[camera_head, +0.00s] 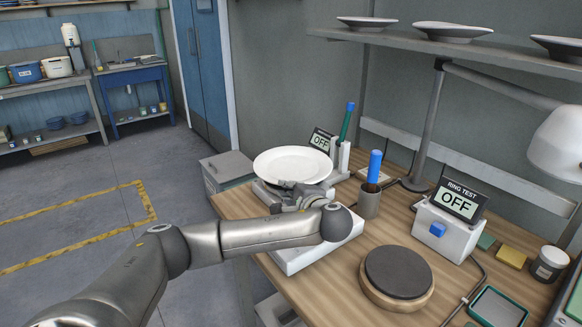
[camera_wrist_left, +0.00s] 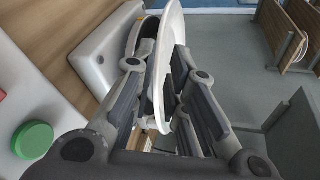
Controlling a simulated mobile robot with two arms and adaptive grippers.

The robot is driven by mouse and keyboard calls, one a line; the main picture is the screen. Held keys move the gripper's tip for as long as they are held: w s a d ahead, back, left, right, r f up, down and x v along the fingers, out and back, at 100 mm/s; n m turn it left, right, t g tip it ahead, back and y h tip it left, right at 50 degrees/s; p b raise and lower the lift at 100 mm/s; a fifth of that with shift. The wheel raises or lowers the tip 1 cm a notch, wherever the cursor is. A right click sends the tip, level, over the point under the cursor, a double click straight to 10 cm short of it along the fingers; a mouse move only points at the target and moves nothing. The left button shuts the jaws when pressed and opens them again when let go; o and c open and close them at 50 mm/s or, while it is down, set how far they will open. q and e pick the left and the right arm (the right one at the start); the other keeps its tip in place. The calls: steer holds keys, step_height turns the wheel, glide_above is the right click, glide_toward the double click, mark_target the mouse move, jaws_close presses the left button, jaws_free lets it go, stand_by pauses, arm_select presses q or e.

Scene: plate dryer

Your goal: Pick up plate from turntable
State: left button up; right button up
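The white plate (camera_head: 292,160) lies about level at the far left end of the bench. It covers most of the turntable under it, and I cannot tell whether the two touch. My left gripper (camera_head: 287,189) is at the plate's near rim. In the left wrist view the plate (camera_wrist_left: 171,30) shows edge-on between my left fingers (camera_wrist_left: 163,65). They lie close on both its faces and look shut on the rim. My right gripper is not in view.
A cup with a blue-handled tool (camera_head: 369,203) stands right of my wrist. The ring test box (camera_head: 447,230) and a dark round pad (camera_head: 399,272) are farther right. A shelf (camera_head: 470,48) with plates hangs above. A grey bin (camera_head: 226,169) stands beyond the bench.

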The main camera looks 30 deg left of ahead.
arm_select(q)
steer(key=shift+p+x, duration=0.6)
steer(key=shift+x, duration=3.3)
steer(key=shift+d+f, duration=0.1)
jaws_close()
